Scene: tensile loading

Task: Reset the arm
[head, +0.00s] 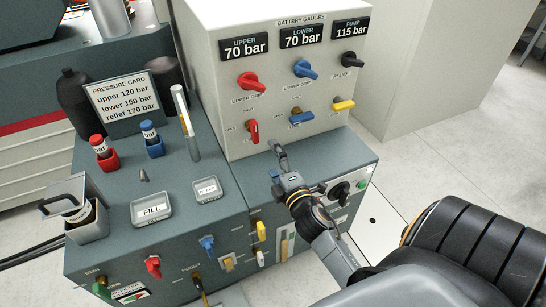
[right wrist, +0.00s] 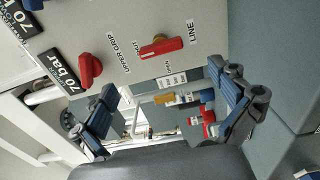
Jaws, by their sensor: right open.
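My right gripper (head: 277,161) reaches in from the lower right in the head view, just in front of the lower part of the white gauge panel (head: 219,122). Its fingers are spread in the right wrist view (right wrist: 165,90), with nothing between them. The red upper grip lever (head: 252,131) is to its left and the blue lower grip lever (head: 302,117) is above it. In the wrist view a red lever (right wrist: 161,48) lies beyond the fingers, apart from them. My left gripper is not in view.
A black knob (head: 340,192) is close to the right gripper. Open floor (head: 470,140) is at the right.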

